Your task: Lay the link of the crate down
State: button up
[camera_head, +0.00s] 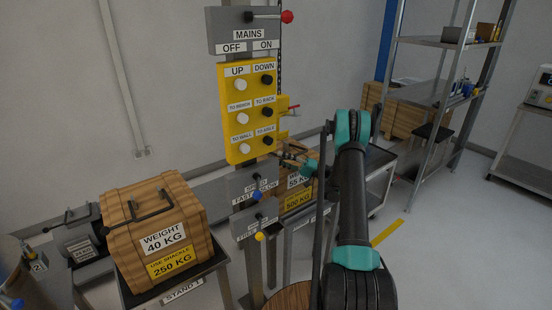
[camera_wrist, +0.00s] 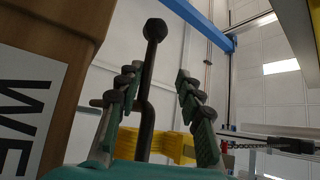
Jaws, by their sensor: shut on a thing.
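A wooden crate (camera_head: 299,200) with white and yellow labels stands behind my arm in the head view, partly hidden. In the wrist view, its brown side (camera_wrist: 45,25) with part of a white label fills the left. A dark metal link (camera_wrist: 148,75) with a round knob at its top stands upright beside the crate, between the fingers of my gripper (camera_wrist: 157,95). My gripper also shows at the crate's upper part in the head view (camera_head: 296,160), small and partly hidden. It is shut on the link; the exact contact is hard to see.
Another wooden crate (camera_head: 160,235), marked 40 kg, sits on a stand at the left. A yellow button panel (camera_head: 252,112) and a grey mains box (camera_head: 243,30) hang above. Metal shelving (camera_head: 440,85) stands at the right. Open floor (camera_head: 450,240) lies at the lower right.

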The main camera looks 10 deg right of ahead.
jog(key=v, duration=0.8)
jog(key=shift+d, duration=0.4)
